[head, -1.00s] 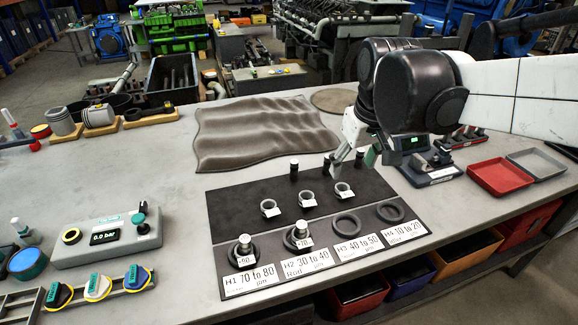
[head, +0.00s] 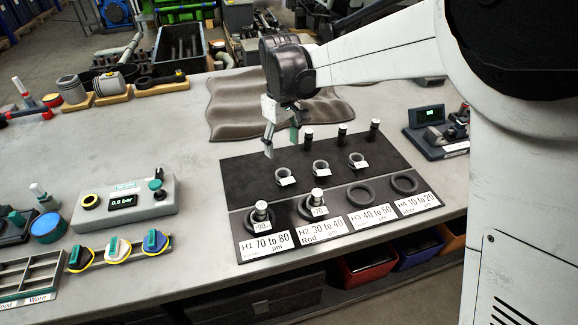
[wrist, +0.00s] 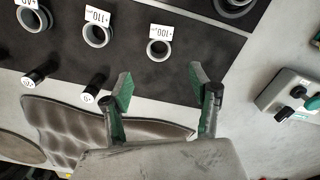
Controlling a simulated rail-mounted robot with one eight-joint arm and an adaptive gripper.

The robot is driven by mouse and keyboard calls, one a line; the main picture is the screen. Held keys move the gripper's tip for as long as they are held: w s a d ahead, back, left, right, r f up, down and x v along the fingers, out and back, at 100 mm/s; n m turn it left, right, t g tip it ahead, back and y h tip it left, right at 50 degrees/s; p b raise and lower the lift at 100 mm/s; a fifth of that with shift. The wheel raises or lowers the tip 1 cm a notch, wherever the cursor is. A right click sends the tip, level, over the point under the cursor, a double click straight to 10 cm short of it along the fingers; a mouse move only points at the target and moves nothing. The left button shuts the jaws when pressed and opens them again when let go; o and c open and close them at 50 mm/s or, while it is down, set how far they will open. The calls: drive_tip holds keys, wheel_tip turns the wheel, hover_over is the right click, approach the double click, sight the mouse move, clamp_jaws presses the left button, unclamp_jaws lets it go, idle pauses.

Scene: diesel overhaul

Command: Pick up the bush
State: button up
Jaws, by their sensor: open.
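Three small grey ring-shaped bushes with white tags stand in a row on the black mat (head: 240,180): a left one (head: 286,177), a middle one (head: 321,168) and a right one (head: 357,160). My gripper (head: 281,145) is open and empty, above the mat's back left part, just behind the left bush. In the wrist view, my gripper's green-padded fingers (wrist: 160,82) are spread wide. One tagged bush (wrist: 158,48) lies beyond the gap between the fingertips, apart from them. The other two bushes, the middle (wrist: 96,35) and far left (wrist: 32,18), show beside it.
Dark pins with light tops (head: 342,134) stand along the mat's back. Larger rings (head: 361,195) and silver plugs (head: 261,208) sit at the front labels. A pressure box (head: 125,205) stands left, a wavy grey sheet (head: 225,110) behind. Bare bench lies left of the mat.

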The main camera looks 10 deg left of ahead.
sight(283, 174)
drive_tip(key=f, duration=1.2)
drive_tip(key=shift+w, duration=0.2)
drive_tip(key=shift+r, duration=0.1)
drive_tip(key=shift+c, duration=0.5)
drive_tip(key=c, duration=1.1)
